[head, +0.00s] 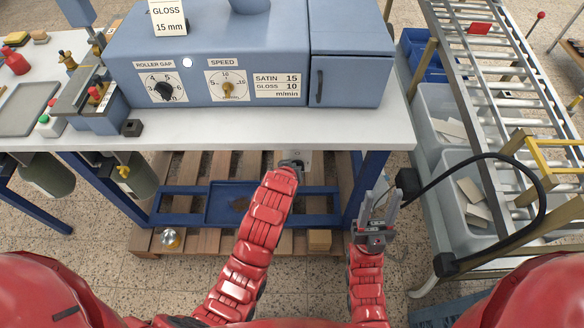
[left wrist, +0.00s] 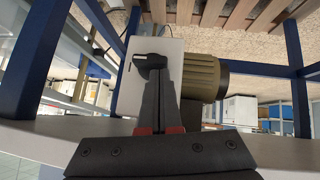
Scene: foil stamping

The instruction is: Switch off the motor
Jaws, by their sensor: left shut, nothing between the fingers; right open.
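The motor (left wrist: 203,78), an olive-brown ribbed cylinder, sits under the table in the left wrist view. Beside it is a pale grey switch box (left wrist: 170,52) with a black rotary knob (left wrist: 148,62). A pale part of the box also shows below the table edge in the head view (head: 303,158). My left gripper (head: 291,163) is shut and empty; its fingertips (left wrist: 160,78) are at the knob, overlapping it in the wrist view. I cannot tell whether they touch it. My right gripper (head: 380,205) is open and empty, right of the table leg.
The white tabletop (head: 260,128) with the blue machine (head: 215,45) lies above my left gripper. A blue table leg (head: 366,178) stands between my grippers. A roller conveyor (head: 510,75), grey bins (head: 470,205) and a black cable (head: 541,190) are at the right.

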